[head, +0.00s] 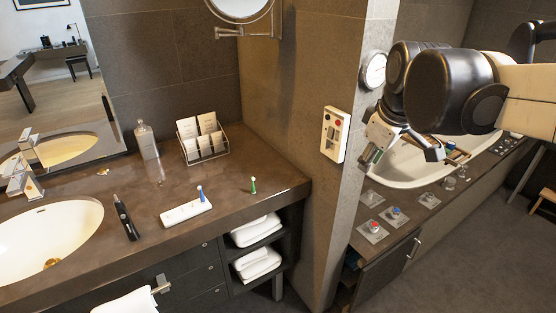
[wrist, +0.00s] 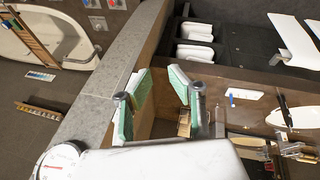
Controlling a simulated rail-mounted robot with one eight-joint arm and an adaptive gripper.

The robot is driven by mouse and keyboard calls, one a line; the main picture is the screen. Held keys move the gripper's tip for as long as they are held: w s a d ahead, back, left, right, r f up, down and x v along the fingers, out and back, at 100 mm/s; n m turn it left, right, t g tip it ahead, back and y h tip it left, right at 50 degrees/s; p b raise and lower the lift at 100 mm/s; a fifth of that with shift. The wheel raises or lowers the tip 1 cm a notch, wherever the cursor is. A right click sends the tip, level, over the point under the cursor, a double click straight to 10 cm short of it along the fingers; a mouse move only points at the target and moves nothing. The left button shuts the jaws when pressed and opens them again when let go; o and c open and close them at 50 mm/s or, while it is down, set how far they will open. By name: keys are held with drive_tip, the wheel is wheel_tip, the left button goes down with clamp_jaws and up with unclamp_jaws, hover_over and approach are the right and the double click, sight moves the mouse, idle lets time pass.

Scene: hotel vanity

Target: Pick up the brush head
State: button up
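A small brush head with a blue part (head: 200,194) stands upright on a white tray (head: 178,216) on the brown vanity counter. A second small brush head with a green part (head: 253,185) stands on the bare counter to its right. A black toothbrush handle (head: 125,218) lies left of the tray. My gripper (head: 402,148) is far to the right, in the air past the wall corner, beside the bath. In the wrist view my gripper (wrist: 158,100) is open and empty, with green-faced fingers apart. The white tray also shows there (wrist: 246,94). I cannot make out the green brush head there.
A sink (head: 50,240), a clear bottle (head: 147,142) and a card rack (head: 205,146) share the counter. A tiled wall corner (head: 335,190) stands between my gripper and the counter. Folded towels (head: 256,230) fill shelves below.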

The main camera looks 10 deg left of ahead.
drive_tip(key=w+a+f+n+g, duration=0.1)
drive_tip(key=w+a+n, duration=0.4)
drive_tip(key=w+a, duration=0.35)
drive_tip(key=n+g, duration=0.3)
drive_tip(key=n, duration=0.8)
hover_over(254, 188)
wheel_tip(254, 188, down, 15)
drive_tip(key=f, duration=0.4)
drive_tip(key=f+p, duration=0.1)
drive_tip(key=f, duration=0.3)
drive_tip(key=f+p, duration=0.1)
drive_tip(key=f, duration=0.3)
drive_tip(key=shift+w+a+f, duration=0.1)
drive_tip(key=shift+w+f, duration=0.3)
drive_tip(key=c, duration=0.4)
drive_tip(key=shift+r, duration=0.15)
